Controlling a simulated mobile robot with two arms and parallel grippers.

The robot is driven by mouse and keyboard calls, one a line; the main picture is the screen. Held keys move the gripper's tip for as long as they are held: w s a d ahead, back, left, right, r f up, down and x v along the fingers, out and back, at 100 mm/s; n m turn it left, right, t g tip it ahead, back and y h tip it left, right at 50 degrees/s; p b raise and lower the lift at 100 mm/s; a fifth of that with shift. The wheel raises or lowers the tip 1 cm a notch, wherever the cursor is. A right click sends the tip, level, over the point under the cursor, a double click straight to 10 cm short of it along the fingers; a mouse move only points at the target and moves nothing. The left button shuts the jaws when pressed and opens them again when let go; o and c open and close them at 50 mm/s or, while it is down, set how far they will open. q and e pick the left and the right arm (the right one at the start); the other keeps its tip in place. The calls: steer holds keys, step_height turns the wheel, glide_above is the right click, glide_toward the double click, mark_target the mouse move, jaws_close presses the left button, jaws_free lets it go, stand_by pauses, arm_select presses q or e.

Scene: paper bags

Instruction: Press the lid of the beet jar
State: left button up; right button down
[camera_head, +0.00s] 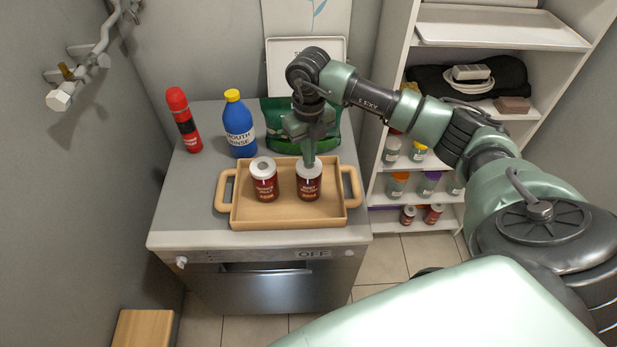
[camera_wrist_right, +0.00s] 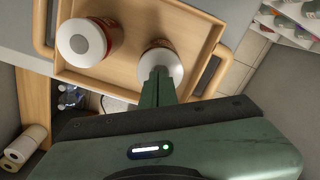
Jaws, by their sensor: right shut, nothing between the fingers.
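Two red-labelled jars with white lids stand upright on a wooden tray (camera_head: 285,221). The left jar (camera_head: 265,184) has a grey disc in the middle of its lid, and its lid is clear; it also shows in the wrist view (camera_wrist_right: 88,42). The label print is too small to tell surely which jar is the beet one. My right gripper (camera_head: 308,163) points down, shut and empty, with its tips at the lid of the right jar (camera_head: 309,185). In the wrist view the fingers (camera_wrist_right: 158,74) overlap that lid (camera_wrist_right: 174,66) and hide part of it. Contact looks likely, but pressing cannot be told. My left gripper is out of view.
A blue mouth rinse bottle (camera_head: 239,128), a red bottle (camera_head: 183,120) and a green bag (camera_head: 327,137) stand behind the tray on the grey counter (camera_head: 184,218). Shelves (camera_head: 437,160) with several jars stand at the right. The counter left of the tray is clear.

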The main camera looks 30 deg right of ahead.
steer(key=shift+s+f+b, duration=0.1)
steer(key=shift+f+b, duration=0.55)
steer(key=shift+f, duration=0.1)
stand_by(0.9)
steer(key=shift+r, duration=0.1)
steer(key=shift+r+p, duration=0.6)
steer(key=shift+r, duration=0.6)
step_height(320, 180, up, 6)
steer(key=p, duration=0.4)
